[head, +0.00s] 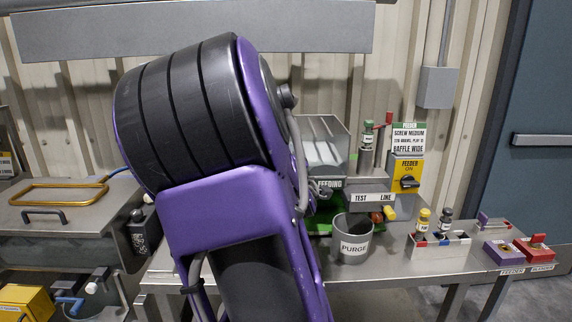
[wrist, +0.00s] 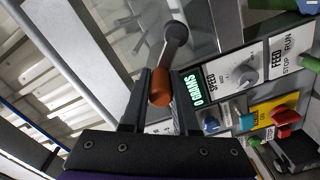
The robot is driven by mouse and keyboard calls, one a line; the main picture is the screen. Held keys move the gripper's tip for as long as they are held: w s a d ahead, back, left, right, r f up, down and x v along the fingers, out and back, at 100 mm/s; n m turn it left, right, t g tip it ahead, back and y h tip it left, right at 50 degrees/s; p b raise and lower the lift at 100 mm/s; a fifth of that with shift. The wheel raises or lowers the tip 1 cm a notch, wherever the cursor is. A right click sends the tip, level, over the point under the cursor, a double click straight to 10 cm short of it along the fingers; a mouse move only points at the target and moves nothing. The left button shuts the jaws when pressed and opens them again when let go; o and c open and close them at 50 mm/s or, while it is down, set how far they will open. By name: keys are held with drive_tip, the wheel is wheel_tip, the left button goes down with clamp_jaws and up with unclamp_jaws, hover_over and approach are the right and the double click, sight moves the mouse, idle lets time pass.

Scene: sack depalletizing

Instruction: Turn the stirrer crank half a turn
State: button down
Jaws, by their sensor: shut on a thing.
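In the wrist view, the stirrer crank shows as an orange-brown grip (wrist: 160,88) with a dark grey, round-ended arm (wrist: 176,36) above it. My gripper (wrist: 163,80) has its two black fingers on either side of the grip and is shut on it. The lower end of the grip is in plain sight between the fingers. In the head view, my own purple and black arm hides the gripper and the crank. The grey feeder labelled FEEDING (head: 325,153) stands just right of my arm.
A control panel (wrist: 228,78) with knobs and a green display lies right of my fingers. In the head view, a PURGE cup (head: 352,240) stands near the bench front. A bottle rack (head: 438,246), a purple box (head: 503,252) and a red box (head: 535,250) stand to the right.

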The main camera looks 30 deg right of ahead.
drive_tip(key=d+m+b, duration=0.1)
drive_tip(key=m+b, duration=0.1)
drive_tip(key=s+d+r+m+b, duration=0.1)
drive_tip(key=m, duration=0.2)
drive_tip(key=m+b, duration=0.2)
drive_tip(key=shift+s+d+r+b, duration=0.3)
drive_tip(key=shift+s+d+b, duration=0.05)
drive_tip(key=shift+d, duration=0.05)
drive_tip(key=shift+s+d+m, duration=0.15)
drive_tip(key=shift+d+m, duration=0.05)
drive_tip(key=shift+m, duration=0.4)
drive_tip(key=shift+s+d+m, duration=0.1)
drive_tip(key=shift+d+m, duration=0.1)
drive_tip(key=shift+m, duration=0.4)
drive_tip(key=shift+s+d+m, duration=0.2)
drive_tip(key=shift+d+m, duration=0.1)
drive_tip(key=shift+m, duration=0.6)
drive_tip(key=shift+f, duration=0.1)
drive_tip(key=c, duration=0.7)
unclamp_jaws()
drive_tip(key=shift+a, duration=0.1)
